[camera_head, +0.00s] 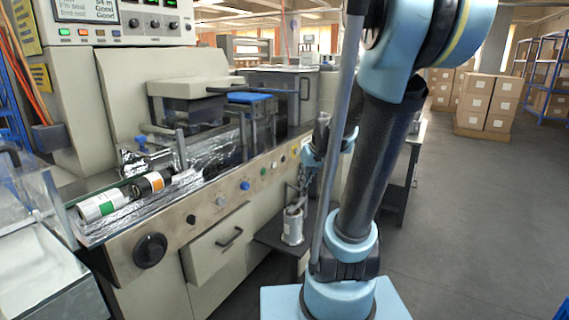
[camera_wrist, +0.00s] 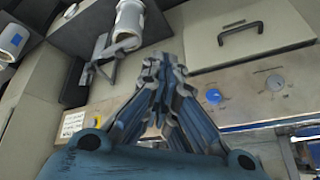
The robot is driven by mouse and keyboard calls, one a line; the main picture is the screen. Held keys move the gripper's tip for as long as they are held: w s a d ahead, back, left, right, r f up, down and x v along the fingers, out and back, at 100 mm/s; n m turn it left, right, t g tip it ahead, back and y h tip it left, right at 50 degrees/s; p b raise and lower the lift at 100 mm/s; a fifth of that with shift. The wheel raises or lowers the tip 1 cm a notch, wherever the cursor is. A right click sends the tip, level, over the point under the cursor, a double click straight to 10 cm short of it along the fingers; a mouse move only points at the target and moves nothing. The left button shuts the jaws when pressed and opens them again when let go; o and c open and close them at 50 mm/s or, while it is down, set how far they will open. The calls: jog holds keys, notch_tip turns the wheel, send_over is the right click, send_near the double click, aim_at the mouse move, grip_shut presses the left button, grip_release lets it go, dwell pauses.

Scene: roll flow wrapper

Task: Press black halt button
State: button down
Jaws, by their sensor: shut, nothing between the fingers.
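The small black button (camera_head: 191,219) is on the slanted metal front panel (camera_head: 175,240) of the wrapper in the head view. It lies between the large black knob (camera_head: 150,250) and a grey-white button (camera_head: 221,200). My gripper (camera_wrist: 163,65) is shut and empty in the wrist view, its fingertips over the panel's drawer-side edge. A blue button (camera_wrist: 213,96) and a pale button (camera_wrist: 275,82) show to its right there. No black button shows in the wrist view. In the head view my arm mostly hides the gripper, which is right of the black button.
A drawer handle (camera_head: 231,237) sticks out below the panel. A bracketed roll (camera_head: 292,226) stands beside the machine. Film rolls (camera_head: 103,206) lie on the bed above the panel. Open floor (camera_head: 462,220) is at the right.

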aim_at(283, 159)
jog(key=w+d+f+t, duration=0.1)
jog(key=w+d+f, duration=0.1)
jog(key=w, duration=0.8)
jog(key=w+d+f+n+t+y, duration=0.1)
jog(key=w+f, duration=0.3)
jog(key=w, duration=0.6)
jog(key=w+d+f+n+t, duration=0.1)
jog(key=w+d+f+t, duration=0.2)
jog(key=w, duration=0.8)
jog(key=shift+d+y, duration=0.3)
jog(key=shift+d, duration=0.2)
jog(key=shift+w, duration=0.1)
jog(key=w+a, duration=0.5)
jog(key=a, duration=0.2)
jog(key=shift+w+a, duration=0.2)
jog(key=shift+w+a, duration=0.15)
jog(key=shift+a, duration=0.05)
